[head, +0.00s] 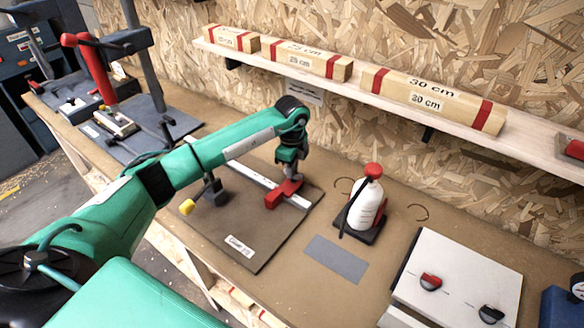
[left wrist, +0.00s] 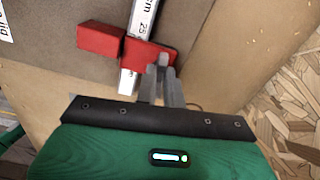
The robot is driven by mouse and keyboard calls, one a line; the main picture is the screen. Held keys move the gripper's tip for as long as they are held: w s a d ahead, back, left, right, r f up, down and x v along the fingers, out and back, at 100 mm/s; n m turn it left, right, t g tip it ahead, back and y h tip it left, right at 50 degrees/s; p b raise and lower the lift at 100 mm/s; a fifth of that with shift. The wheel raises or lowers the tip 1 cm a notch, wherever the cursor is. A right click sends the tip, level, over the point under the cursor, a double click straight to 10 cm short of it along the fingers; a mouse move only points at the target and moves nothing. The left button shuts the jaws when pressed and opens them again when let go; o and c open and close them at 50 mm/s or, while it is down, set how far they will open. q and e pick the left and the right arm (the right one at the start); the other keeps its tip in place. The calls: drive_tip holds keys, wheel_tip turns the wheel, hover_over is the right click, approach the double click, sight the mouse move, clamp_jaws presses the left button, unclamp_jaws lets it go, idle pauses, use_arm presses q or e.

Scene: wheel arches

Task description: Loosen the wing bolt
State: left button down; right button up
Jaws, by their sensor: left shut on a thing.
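A red stop block (head: 284,194) sits across a pale rule (head: 252,175) on a brown jig board (head: 235,225). In the left wrist view the red stop (left wrist: 148,52) has two parts, and the rule (left wrist: 142,18) passes under it. My left gripper (head: 290,172) points down over the red stop. In the left wrist view its grey fingers (left wrist: 162,75) meet at the stop's right part, shut on what looks like the wing bolt. The bolt itself is mostly hidden between the fingertips. My right gripper is not in view.
A white bottle with a red top (head: 365,203) stands right of the board. A shelf (head: 400,110) carries marked wooden blocks. A white panel with knobs (head: 455,275) is at right.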

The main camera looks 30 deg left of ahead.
use_arm(q)
drive_tip(key=shift+s+f, duration=0.1)
drive_tip(key=shift+f, duration=0.15)
drive_tip(key=c, duration=1.5)
unclamp_jaws()
drive_tip(key=shift+r, duration=0.1)
wheel_tip(320, 180, up, 14)
drive_tip(key=b, duration=0.3)
drive_tip(key=shift+f, duration=0.2)
